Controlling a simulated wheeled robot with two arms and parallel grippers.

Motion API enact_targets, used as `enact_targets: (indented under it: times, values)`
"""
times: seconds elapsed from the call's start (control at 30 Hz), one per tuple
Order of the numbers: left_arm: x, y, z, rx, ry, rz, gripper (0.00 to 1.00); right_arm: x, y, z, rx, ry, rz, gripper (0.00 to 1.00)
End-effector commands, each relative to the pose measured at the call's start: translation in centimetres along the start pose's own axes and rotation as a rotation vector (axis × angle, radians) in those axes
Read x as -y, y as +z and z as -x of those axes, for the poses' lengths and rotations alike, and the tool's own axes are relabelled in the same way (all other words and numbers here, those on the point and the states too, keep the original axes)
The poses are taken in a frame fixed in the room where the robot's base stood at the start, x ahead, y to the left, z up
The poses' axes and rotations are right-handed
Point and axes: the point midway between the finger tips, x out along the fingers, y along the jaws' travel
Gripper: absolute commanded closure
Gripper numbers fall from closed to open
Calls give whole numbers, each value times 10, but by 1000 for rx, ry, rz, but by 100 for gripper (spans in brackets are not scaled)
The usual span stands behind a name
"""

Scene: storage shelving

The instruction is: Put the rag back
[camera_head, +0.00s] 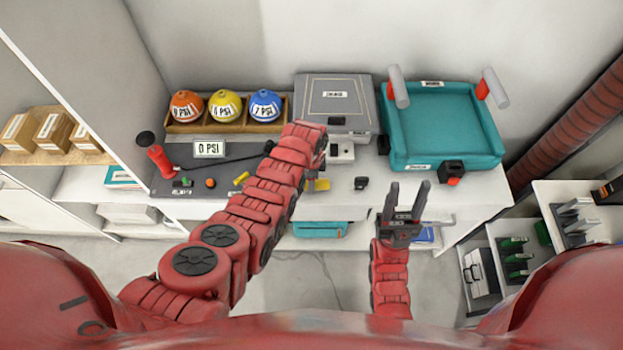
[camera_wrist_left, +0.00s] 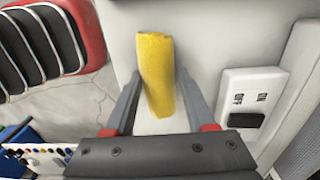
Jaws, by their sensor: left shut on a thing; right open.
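The rag (camera_wrist_left: 157,62) is a yellow rolled cloth in the left wrist view. My left gripper (camera_wrist_left: 160,82) has a finger on either side of it and is shut on it, over a pale surface. In the head view a bit of yellow rag (camera_head: 319,184) shows beside the end of my left arm; the arm hides most of that gripper. My right gripper (camera_head: 408,188) is open and empty, fingers pointing away over the front part of the white table (camera_head: 345,205).
A black mat (camera_head: 225,180) holds a red tool, a 0 PSI sign and small items. Behind it, a wooden tray (camera_head: 190,127) holds three coloured balls. A grey case (camera_head: 335,92) and teal bin (camera_head: 440,120) stand at the back. A white ON/OFF switch (camera_wrist_left: 252,88) is close to my left gripper.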

Motion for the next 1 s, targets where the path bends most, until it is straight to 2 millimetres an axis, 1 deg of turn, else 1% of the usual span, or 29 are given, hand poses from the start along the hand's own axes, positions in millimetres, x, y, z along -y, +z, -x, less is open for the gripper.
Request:
enact_targets:
  times: [0.17,0.37,0.5,0.53,0.6,0.67,0.7,1.0]
  values:
    - [0,0,-4,-1,-1,0,100,0,0,-1,0,0,0,53]
    - [0,0,-4,-1,-2,0,100,0,0,-1,0,0,0,53]
    - [0,0,-8,-1,-2,0,100,0,0,3,0,0,0,53]
    - [0,0,-7,-1,-2,0,41,0,0,2,0,0,0,53]
    - [0,0,-7,-1,-2,0,29,0,0,1,0,0,0,53]
    - [0,0,-7,-1,-2,0,18,0,0,1,0,0,0,53]
    - [0,0,-7,-1,-2,0,15,0,0,1,0,0,0,53]
    - [0,0,-4,-1,-2,0,15,0,0,-1,0,0,0,53]
